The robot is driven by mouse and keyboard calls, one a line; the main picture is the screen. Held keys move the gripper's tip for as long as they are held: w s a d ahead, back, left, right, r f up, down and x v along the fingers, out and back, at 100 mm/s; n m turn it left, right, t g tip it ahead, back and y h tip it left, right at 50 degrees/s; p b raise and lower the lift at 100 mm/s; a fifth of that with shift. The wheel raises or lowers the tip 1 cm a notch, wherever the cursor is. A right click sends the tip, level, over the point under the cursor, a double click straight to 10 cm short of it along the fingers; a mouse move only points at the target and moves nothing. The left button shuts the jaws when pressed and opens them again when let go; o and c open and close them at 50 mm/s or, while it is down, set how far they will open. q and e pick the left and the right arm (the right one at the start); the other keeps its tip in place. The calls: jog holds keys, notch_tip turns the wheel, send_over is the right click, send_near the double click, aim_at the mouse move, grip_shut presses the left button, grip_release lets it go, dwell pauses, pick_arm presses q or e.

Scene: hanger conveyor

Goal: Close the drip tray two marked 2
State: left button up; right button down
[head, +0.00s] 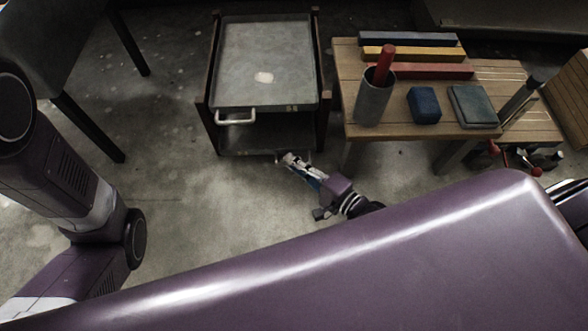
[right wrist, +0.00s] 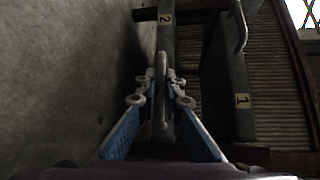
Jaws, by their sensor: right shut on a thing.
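Drip tray two has a pale front plate (right wrist: 167,42) with the label 2 in the right wrist view. It is the lower tray (head: 262,139) of a dark cart in the head view, mostly hidden under the upper tray. Its metal bar handle (right wrist: 160,70) stands between the fingers of my right gripper (right wrist: 163,88), which is shut on it. In the head view my right gripper (head: 289,160) is low at the cart's front right. How far the tray is out I cannot tell. My left gripper is out of view; only its arm shows at the left.
The upper tray (head: 265,60) has a white handle (head: 236,119); the label 1 plate (right wrist: 238,103) shows beside tray two. A wooden bench (head: 405,128) with a grey cup (head: 374,100), blue block (head: 424,105) and coloured bars stands close right. Floor left of the cart is clear.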

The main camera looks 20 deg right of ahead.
jog(key=shift+w+d, duration=0.15)
jog(key=shift+w, duration=0.15)
jog(key=c, duration=2.1)
grip_release()
jog(key=shift+s, duration=0.1)
jog(key=v, duration=1.1)
jog(key=shift+s+d, duration=0.25)
jog(key=shift+s, duration=0.1)
